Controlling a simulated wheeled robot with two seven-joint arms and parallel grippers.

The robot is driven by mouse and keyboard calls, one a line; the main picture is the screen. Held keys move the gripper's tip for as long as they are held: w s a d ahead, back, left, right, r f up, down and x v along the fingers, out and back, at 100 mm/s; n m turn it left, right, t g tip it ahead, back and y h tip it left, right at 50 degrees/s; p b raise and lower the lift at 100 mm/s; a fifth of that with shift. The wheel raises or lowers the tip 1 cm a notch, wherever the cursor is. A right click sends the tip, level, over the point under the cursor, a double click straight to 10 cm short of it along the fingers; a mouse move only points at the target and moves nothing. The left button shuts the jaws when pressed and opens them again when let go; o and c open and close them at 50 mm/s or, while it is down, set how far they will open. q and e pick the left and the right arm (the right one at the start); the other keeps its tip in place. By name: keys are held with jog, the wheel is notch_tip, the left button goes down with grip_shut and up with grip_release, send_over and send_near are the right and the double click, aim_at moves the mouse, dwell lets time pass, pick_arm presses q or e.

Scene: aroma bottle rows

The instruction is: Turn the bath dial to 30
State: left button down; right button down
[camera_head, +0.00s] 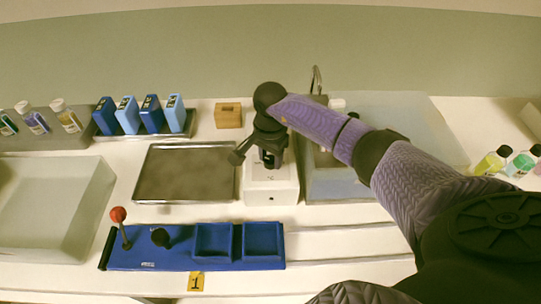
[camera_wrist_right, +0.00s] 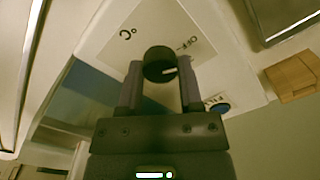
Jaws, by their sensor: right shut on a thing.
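The bath dial (camera_wrist_right: 160,60) is a round black knob with a short white pointer mark. It stands on a pale panel (camera_wrist_right: 112,50) printed with "°C" and "OFF"; other scale marks are hidden or too small to read. In the wrist view my right gripper (camera_wrist_right: 160,82) has its two fingers on either side of the knob, shut on it. In the head view the right gripper (camera_head: 268,150) points down over the white bath box (camera_head: 282,193), hiding the dial. The pointer does not sit at the "OFF" print. My left gripper is not in view.
A blue button (camera_wrist_right: 218,108) sits on the same panel. A metal tray (camera_head: 141,189) lies left of the box, a wooden block (camera_head: 228,118) behind, and a blue panel (camera_head: 140,258) with a red-topped lever (camera_head: 119,215) in front. A clear basin (camera_head: 330,188) adjoins on the right.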

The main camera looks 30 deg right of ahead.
aim_at(271, 160)
jog(key=m, duration=0.4)
jog(key=shift+m, duration=0.4)
dwell(0.4)
jog(key=shift+c, duration=1.3)
grip_release()
notch_tip(271, 160, up, 10)
jog(key=p, duration=0.2)
